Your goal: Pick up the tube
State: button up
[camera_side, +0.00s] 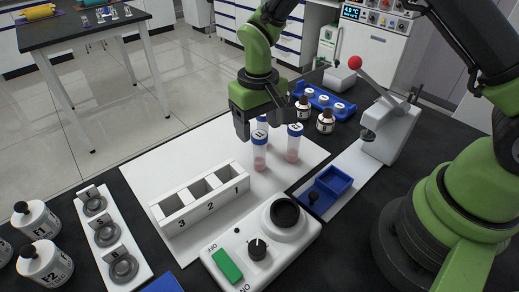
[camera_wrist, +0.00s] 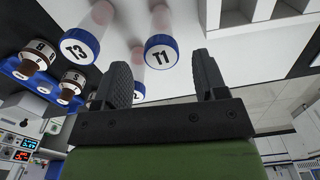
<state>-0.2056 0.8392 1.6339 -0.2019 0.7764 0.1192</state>
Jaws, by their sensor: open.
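Three clear tubes with blue caps and pink contents stand upright on a white mat (camera_side: 150,165). In the side view one is in front (camera_side: 260,156), one to the right (camera_side: 293,146), and one behind, partly hidden by my gripper (camera_side: 263,121). The wrist view shows caps marked 11 (camera_wrist: 161,52) and 13 (camera_wrist: 80,45), and a third cap (camera_wrist: 138,91) partly hidden by a finger. My gripper (camera_wrist: 163,78) is open and empty, its fingers pointing down at the tubes. Cap 11 appears in the gap near the fingertips; contact cannot be told.
A white rack (camera_side: 203,199) with slots 1, 2 and 3 stands left of the tubes. A white device with a knob (camera_side: 262,245) is in front. Brown bottles (camera_side: 325,121), a blue rack (camera_side: 325,101) and a red-knobbed lever press (camera_side: 388,128) stand behind right.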

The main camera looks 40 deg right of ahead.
aim_at(259, 146)
jog(key=f, duration=0.5)
jog(key=shift+s+a+f, duration=0.15)
jog(key=shift+s, duration=0.1)
jog(key=shift+c, duration=0.3)
jog(key=c, duration=1)
